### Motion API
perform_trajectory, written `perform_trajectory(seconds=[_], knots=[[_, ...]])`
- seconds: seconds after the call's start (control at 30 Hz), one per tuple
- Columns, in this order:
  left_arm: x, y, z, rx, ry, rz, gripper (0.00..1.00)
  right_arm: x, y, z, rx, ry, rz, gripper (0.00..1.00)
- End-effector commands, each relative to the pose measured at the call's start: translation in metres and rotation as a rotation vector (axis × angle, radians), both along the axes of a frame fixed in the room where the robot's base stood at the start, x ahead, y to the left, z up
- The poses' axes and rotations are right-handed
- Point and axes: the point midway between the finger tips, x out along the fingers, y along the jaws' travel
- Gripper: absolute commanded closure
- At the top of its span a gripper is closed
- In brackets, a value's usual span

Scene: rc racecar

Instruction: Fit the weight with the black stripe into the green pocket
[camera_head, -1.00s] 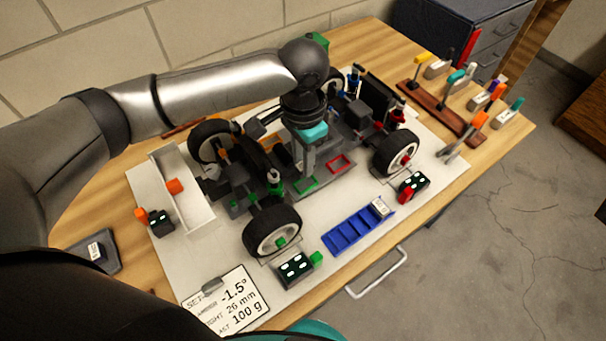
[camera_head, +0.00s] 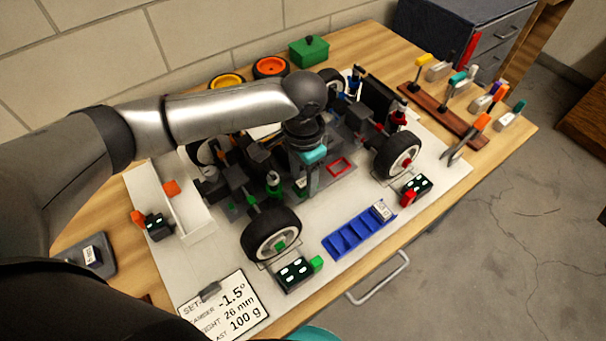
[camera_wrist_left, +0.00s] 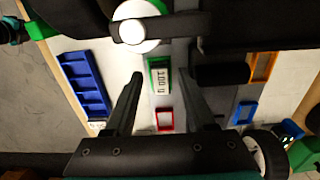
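The green pocket (camera_wrist_left: 151,64) shows in the middle of the left wrist view. A pale block with dark lettering that looks like "100" (camera_wrist_left: 161,80) lies within its outline; I cannot make out a black stripe or how deep it sits. My left gripper (camera_wrist_left: 160,76) is open, with one finger on each side of the pocket and block, apart from both. In the head view my left gripper (camera_head: 304,188) points down over the car's chassis and hides most of the green pocket. My right gripper is not in view.
An empty-looking red pocket (camera_head: 340,167) and a blue pocket (camera_wrist_left: 244,112) are nearby. A blue tray (camera_head: 345,240) holds a pale weight (camera_head: 381,210) in its end compartment. Wheels (camera_head: 272,233) and uprights surround the chassis. A tool rack (camera_head: 440,115) stands at right.

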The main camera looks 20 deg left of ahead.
Motion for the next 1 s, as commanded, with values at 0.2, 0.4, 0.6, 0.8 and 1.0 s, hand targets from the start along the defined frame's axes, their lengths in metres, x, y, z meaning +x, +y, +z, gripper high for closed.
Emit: perform_trajectory(seconds=[0.2,0.4,0.6,0.8,1.0], knots=[[0.000,0.000,0.000,0.000,-0.001,0.000,0.43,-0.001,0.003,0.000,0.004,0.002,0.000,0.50],[0.001,0.000,0.018,-0.001,-0.003,0.000,0.43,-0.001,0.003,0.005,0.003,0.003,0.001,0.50],[0.001,0.000,0.062,-0.001,-0.004,0.000,0.43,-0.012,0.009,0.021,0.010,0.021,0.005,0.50],[0.001,0.000,0.101,-0.002,-0.002,0.000,0.43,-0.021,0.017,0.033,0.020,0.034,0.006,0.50],[0.000,0.000,0.121,-0.001,-0.001,0.001,0.43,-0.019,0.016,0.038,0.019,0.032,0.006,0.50]])
